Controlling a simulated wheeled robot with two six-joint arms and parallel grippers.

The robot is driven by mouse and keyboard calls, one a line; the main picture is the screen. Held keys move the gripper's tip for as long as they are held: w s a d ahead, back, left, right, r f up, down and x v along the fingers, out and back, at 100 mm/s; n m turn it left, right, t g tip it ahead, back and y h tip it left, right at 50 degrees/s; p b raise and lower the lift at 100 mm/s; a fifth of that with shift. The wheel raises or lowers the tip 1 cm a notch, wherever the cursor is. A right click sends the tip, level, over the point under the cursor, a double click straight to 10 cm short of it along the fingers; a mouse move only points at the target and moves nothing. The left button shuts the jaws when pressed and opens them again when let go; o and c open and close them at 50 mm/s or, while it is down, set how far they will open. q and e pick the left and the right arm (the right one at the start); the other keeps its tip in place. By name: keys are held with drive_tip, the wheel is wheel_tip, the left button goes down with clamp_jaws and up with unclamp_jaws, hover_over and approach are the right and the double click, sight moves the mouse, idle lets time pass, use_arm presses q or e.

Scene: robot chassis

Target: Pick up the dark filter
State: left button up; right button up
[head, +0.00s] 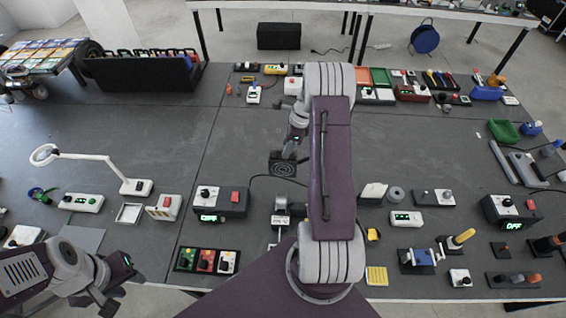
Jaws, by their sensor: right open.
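A dark square piece with a ring pattern on its face (283,168), which looks like the dark filter, lies on the dark grey table near the middle in the head view. My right gripper (290,149) is open and points down at the far edge of this piece. It covers part of that edge, and I cannot tell whether the fingers touch it. My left gripper (106,299) is at the lower left, near the table's front edge, far from the dark piece. Its fingers are too unclear to tell open from shut.
A black control box with a red button (221,202) stands left of the dark piece. A white lamp (135,186) stands further left. A small grey-and-white device (281,206) is just in front. The table left of the dark piece is mostly clear.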

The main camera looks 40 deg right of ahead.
drive_tip(key=x, duration=0.3)
drive_tip(key=shift+w+p, duration=0.15)
drive_tip(key=shift+p, duration=0.2)
drive_tip(key=shift+w+f, duration=0.2)
drive_tip(key=shift+w, duration=0.1)
drive_tip(key=shift+s+r, duration=0.1)
drive_tip(key=shift+s, duration=0.05)
drive_tip(key=c, duration=0.9)
drive_tip(key=shift+s+r, duration=0.1)
drive_tip(key=shift+s, duration=0.05)
clamp_jaws()
